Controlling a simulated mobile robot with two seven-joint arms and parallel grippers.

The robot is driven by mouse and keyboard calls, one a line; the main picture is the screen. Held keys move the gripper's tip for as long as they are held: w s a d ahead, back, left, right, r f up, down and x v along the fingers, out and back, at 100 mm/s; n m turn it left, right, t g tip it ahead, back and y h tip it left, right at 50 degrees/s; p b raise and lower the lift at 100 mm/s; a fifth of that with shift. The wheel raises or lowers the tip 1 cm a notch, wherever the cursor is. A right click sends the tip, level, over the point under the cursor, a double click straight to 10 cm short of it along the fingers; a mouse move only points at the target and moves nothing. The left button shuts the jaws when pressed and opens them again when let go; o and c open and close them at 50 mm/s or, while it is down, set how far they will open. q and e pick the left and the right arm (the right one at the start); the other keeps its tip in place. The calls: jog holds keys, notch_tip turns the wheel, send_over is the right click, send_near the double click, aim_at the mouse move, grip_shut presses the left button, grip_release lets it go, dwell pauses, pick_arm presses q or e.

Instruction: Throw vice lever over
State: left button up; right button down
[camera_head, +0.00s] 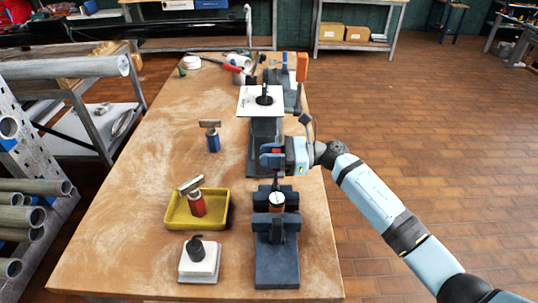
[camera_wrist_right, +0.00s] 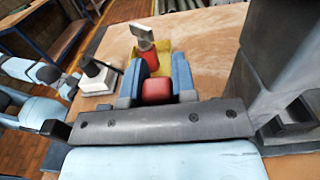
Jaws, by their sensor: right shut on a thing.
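My right gripper (camera_head: 272,156) is shut on a red block-like piece, which shows between its blue fingers in the wrist view (camera_wrist_right: 157,90). This looks like the red grip of the vice lever; the rest of the lever is hidden by the gripper. The near dark vice (camera_head: 277,265) stands at the table's right edge, with an upright red and pale cylinder (camera_head: 277,201) between its jaws. The gripper is just beyond and above this vice. My left gripper is not in view.
A yellow tray (camera_head: 222,222) holds a red-handled tool (camera_head: 196,202). A white block with a black knob (camera_head: 199,262) is in front of it. A blue-handled tool (camera_head: 213,141) stands farther back. A white plate (camera_head: 260,101) sits on a dark stand beyond. The table's left side (camera_head: 120,215) is clear.

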jog(key=d+f+y+b, duration=0.1)
jog(key=b, duration=0.5)
jog(key=shift+d+y, duration=0.3)
jog(key=shift+d, duration=0.05)
jog(key=shift+d+f+y+b, duration=0.1)
jog(key=shift+d+y+b, duration=0.25)
jog(key=shift+b, duration=0.7)
pick_arm(q)
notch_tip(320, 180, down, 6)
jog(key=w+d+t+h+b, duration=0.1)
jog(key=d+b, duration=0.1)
jog(key=b, duration=0.8)
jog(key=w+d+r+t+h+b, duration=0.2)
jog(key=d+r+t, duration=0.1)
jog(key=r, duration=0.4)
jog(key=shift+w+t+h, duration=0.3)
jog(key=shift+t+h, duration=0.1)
pick_arm(e)
jog(key=shift+d+y, duration=2.45)
jog(key=shift+d, duration=0.1)
jog(key=c, duration=0.9)
grip_release()
